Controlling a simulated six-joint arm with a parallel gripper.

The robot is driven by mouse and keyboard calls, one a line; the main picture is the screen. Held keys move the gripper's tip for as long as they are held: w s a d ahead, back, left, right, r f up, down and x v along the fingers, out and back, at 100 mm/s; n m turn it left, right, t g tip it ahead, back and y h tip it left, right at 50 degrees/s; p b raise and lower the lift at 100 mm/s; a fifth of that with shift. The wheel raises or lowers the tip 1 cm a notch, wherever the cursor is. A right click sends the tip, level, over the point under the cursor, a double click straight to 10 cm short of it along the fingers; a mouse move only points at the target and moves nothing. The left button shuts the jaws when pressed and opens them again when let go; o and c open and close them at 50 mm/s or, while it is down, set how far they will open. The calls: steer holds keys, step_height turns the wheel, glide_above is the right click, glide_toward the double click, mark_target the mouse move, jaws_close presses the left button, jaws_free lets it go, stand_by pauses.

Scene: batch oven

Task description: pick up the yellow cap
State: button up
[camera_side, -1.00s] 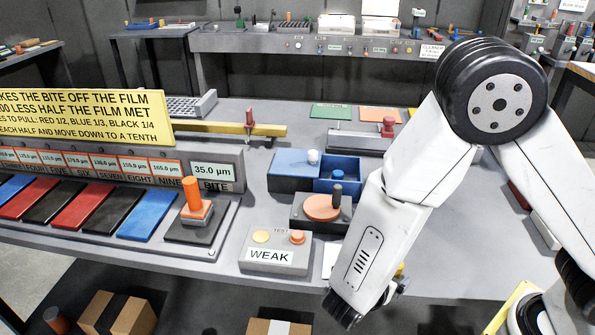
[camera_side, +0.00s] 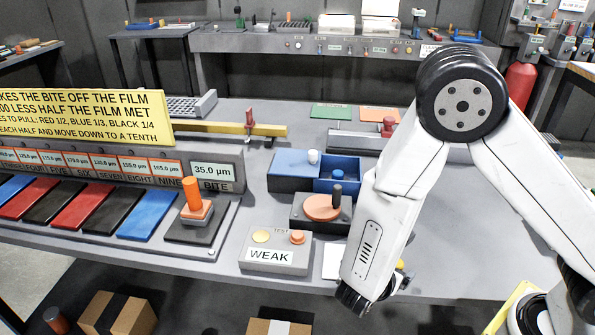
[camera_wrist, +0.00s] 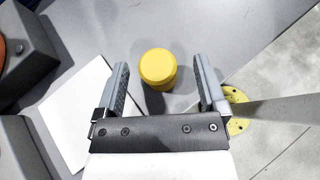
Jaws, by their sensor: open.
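The yellow cap (camera_wrist: 158,67) is a round yellow cylinder standing on the grey bench in the wrist view. My gripper (camera_wrist: 160,75) is open, with one finger to the left of the cap and one to the right. In the side view my gripper (camera_side: 362,296) hangs at the bench's front edge, and the arm hides most of the cap.
A white sheet (camera_wrist: 72,115) lies left of my gripper. The grey box marked WEAK (camera_side: 275,255) and the orange disc unit (camera_side: 322,207) stand to the left. The bench edge (camera_wrist: 255,55) drops to the floor close on the right.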

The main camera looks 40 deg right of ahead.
steer(key=shift+x, duration=1.65)
steer(key=c, duration=1.2)
